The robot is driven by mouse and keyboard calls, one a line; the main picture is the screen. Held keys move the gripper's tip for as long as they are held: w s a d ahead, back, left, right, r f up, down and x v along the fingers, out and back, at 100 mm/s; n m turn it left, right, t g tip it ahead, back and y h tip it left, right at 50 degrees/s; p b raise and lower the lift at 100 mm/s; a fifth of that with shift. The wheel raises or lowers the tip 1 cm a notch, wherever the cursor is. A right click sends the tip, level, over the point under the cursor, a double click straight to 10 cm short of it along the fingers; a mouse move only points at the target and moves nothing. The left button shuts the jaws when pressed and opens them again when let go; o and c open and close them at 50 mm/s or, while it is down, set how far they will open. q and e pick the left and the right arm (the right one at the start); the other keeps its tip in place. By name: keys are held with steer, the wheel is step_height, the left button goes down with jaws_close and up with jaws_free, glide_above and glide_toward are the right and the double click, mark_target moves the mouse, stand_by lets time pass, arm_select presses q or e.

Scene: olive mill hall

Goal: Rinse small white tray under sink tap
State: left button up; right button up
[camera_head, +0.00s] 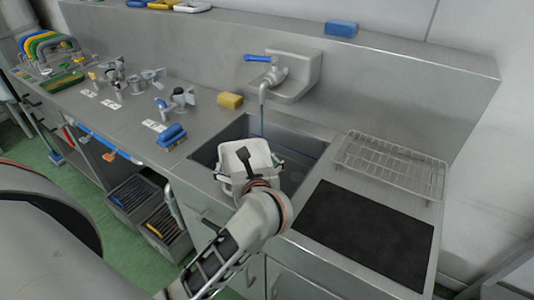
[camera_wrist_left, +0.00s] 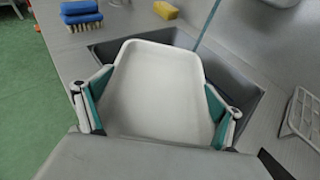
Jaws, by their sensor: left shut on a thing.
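My left gripper (camera_wrist_left: 158,103) is shut on the small white tray (camera_wrist_left: 155,80), with one finger at each side of it. In the head view the tray (camera_head: 258,150) is over the sink basin (camera_head: 304,145), partly hidden by my wrist. The tap (camera_head: 268,76) with a blue lever (camera_head: 257,58) is on the wall behind the basin. A thin bluish stream (camera_head: 262,120) falls from its spout; it also shows in the left wrist view (camera_wrist_left: 208,22). It comes down near the tray's far edge; I cannot tell whether it hits the tray. My right gripper is not in view.
A wire rack (camera_head: 390,165) and a black mat (camera_head: 366,233) lie right of the basin. A yellow sponge (camera_head: 229,100) and a blue brush (camera_head: 172,135) lie left of it. Metal fittings (camera_head: 180,99) stand farther left. A blue block (camera_head: 341,28) is on the ledge.

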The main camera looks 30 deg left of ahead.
arm_select(q)
steer(key=shift+s+a+r+p, duration=0.3)
steer(key=shift+s+r+p, duration=0.2)
steer(key=shift+s+r, duration=0.2)
steer(key=shift+s+a+r+p, duration=0.3)
steer(key=shift+s+r+p, duration=0.2)
steer(key=shift+s+r, duration=0.25)
steer(key=shift+s+a+r+p, duration=0.3)
steer(key=shift+s+r+p, duration=0.25)
steer(key=shift+s, duration=0.25)
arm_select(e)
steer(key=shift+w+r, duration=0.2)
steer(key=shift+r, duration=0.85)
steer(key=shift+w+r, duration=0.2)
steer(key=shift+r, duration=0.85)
